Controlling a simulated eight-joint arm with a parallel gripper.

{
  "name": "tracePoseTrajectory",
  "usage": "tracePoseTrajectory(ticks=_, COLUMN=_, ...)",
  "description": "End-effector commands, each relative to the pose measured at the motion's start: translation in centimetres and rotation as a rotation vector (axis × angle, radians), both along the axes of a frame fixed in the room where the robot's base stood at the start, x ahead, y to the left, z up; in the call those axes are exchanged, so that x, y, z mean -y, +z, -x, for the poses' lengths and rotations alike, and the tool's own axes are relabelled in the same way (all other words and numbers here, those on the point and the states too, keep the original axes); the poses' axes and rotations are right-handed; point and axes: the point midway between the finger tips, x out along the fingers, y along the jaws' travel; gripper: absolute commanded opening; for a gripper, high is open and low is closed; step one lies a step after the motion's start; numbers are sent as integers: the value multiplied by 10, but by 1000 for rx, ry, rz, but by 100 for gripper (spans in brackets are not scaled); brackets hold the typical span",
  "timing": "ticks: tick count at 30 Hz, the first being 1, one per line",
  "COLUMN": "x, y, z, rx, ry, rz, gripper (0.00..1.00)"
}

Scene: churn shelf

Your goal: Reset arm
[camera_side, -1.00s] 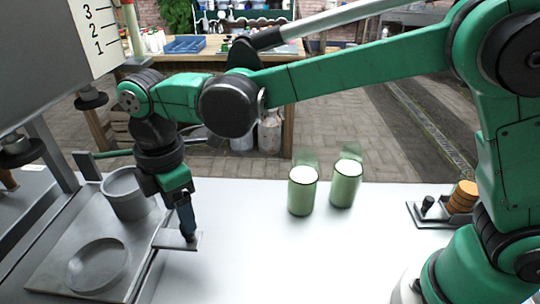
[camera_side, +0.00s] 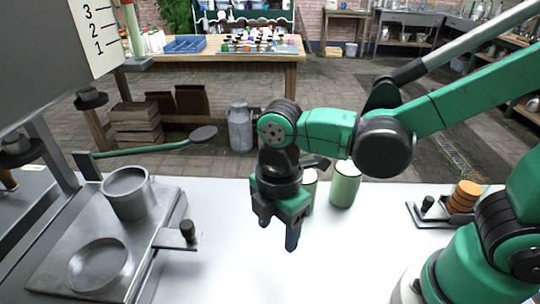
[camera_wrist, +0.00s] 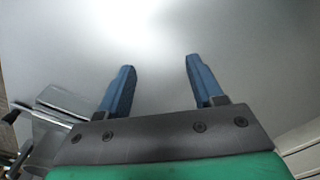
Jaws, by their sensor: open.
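My gripper (camera_side: 291,238) hangs over the middle of the white table in the side view, fingers pointing down. In the wrist view its two blue fingers (camera_wrist: 160,85) stand apart with nothing between them. A grey lever plate with a dark knob (camera_side: 188,230) lies to its left, at the machine's edge. Two green cups with pale tops stand behind the gripper. The right cup (camera_side: 344,184) is mostly clear, and the left cup (camera_side: 309,190) is largely hidden by my gripper.
A grey machine base (camera_side: 60,255) on the left carries a grey cup (camera_side: 126,192) and a round dish (camera_side: 99,264). A green-handled lever (camera_side: 150,149) sticks out behind it. A small holder with orange discs (camera_side: 464,197) stands at right. The front middle table is clear.

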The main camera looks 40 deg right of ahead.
Motion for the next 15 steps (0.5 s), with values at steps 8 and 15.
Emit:
tracePoseTrajectory(ticks=8, x=1, y=38, z=1, rx=0, ry=1, rz=0, gripper=60)
tracePoseTrajectory(ticks=15, x=1, y=75, z=1, rx=0, ry=1, rz=0, gripper=60)
